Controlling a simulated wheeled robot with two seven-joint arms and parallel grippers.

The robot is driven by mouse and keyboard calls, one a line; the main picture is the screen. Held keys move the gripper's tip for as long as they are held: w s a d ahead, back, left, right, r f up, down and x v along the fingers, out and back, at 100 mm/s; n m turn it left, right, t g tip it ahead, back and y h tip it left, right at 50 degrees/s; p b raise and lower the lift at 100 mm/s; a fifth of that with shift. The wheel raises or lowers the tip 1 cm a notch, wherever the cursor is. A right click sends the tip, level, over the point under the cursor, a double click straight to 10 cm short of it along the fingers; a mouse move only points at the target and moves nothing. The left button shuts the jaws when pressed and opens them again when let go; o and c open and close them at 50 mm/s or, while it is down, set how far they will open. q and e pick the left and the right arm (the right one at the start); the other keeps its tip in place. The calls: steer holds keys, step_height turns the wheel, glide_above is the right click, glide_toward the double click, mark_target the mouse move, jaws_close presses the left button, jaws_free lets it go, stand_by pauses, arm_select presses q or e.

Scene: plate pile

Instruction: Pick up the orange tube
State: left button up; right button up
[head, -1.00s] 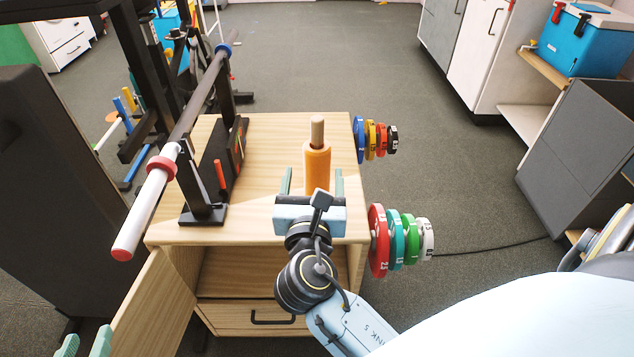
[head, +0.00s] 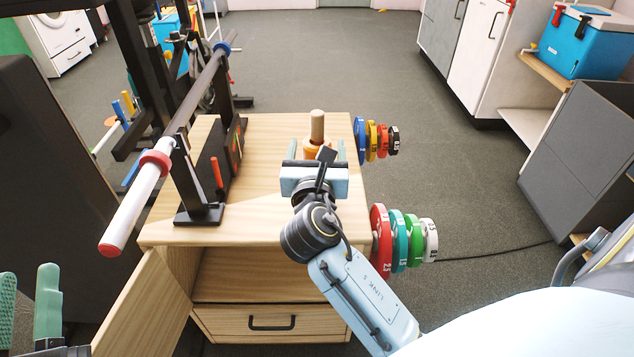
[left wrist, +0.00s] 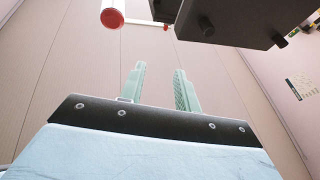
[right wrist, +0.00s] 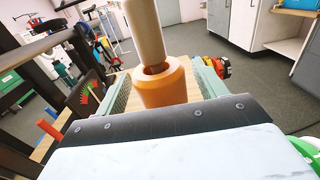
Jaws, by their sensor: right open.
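The orange tube (head: 311,144) stands upright on the wooden cabinet top, around a wooden peg (head: 317,122) that sticks out above it. My right gripper (head: 317,152) is at the tube, its body hiding most of it in the head view. In the right wrist view the orange tube (right wrist: 165,88) rises between the two green fingers, which are open on either side of it. I cannot tell whether either finger touches it. My left gripper (head: 27,305) is open and empty at the lower left; its spread fingers also show in the left wrist view (left wrist: 160,85).
A barbell (head: 130,210) on a black rack stands left of the tube. Coloured weight plates (head: 380,238) hang along the cabinet's right side. The cabinet door (head: 145,305) is open at the front left. The cabinet top (head: 265,215) in front of the tube is clear.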

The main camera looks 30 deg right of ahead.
arm_select(q)
steer(key=shift+s+r+t+b, duration=0.25)
steer(key=shift+r+t, duration=0.15)
steer(key=shift+r, duration=0.1)
steer(key=shift+s+r+t+b, duration=0.1)
steer(key=shift+s+r+t, duration=0.15)
steer(key=shift+r+t, duration=0.2)
arm_select(e)
steer(key=shift+x, duration=1.1)
jaws_close()
